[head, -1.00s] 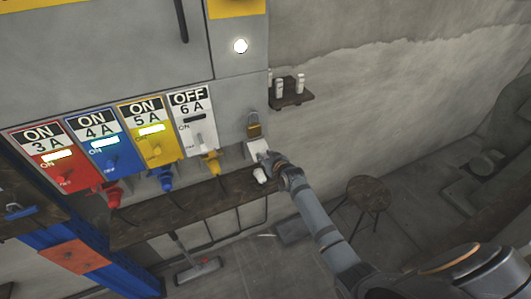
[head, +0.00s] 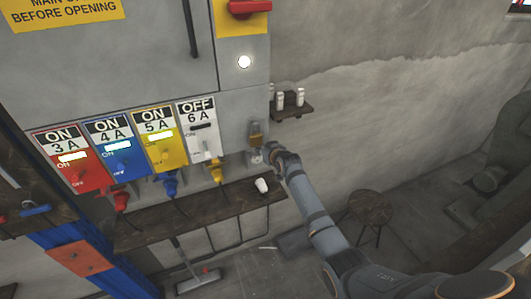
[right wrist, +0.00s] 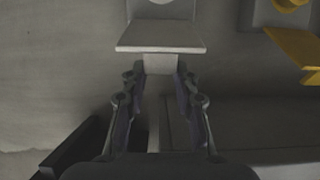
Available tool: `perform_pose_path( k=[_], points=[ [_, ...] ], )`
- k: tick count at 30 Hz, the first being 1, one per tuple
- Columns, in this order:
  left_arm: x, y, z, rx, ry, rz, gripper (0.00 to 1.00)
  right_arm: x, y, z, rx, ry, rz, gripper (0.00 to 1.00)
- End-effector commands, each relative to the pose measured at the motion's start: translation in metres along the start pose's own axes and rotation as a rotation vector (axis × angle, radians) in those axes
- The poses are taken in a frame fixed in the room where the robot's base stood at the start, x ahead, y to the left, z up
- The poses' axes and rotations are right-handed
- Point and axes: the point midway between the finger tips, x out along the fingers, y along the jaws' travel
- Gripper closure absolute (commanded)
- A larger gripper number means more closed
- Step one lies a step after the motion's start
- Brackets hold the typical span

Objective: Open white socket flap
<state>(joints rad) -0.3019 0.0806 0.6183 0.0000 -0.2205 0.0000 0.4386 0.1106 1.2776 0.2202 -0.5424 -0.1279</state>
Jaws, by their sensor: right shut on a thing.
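The white socket (head: 256,158) is at the right end of the row of sockets, below a small metal latch or padlock-like fitting. In the right wrist view its pale flap (right wrist: 160,37) stands out edge-on toward me, with a round pale face behind it at the top edge. My right gripper (head: 273,154) is at the socket's right side. In the right wrist view my right gripper (right wrist: 161,88) has its fingers closed on the narrow tab of the flap. Part of the socket is hidden by the gripper in the head view. My left gripper is not in view.
A white plug (head: 262,186) lies on the brown shelf (head: 145,228) below the sockets. A small shelf (head: 292,108) is above right. A stool (head: 370,207) stands on the floor.

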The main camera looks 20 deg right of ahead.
Motion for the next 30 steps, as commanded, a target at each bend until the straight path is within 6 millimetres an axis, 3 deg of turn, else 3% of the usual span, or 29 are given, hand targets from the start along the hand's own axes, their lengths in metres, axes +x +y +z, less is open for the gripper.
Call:
perform_pose_path(
  k=[1, 17, 18, 22, 30],
  points=[
    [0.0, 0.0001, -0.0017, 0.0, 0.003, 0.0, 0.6, 0.0004, 0.0001, -0.0078, -0.001, 0.014, 0.001, 1.0],
    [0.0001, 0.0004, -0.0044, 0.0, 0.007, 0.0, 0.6, 0.0018, 0.0001, -0.0083, 0.0, 0.012, 0.001, 1.0],
    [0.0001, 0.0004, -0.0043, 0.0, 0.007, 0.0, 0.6, 0.0018, 0.0001, -0.0081, 0.0, 0.011, 0.0, 0.66],
    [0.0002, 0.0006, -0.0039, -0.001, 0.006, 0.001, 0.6, 0.0019, 0.0001, -0.0062, 0.0, 0.007, 0.0, 0.48],
    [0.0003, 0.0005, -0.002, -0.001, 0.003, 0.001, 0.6, 0.0019, 0.0001, -0.0039, 0.0, 0.002, 0.0, 0.47]
  ],
)
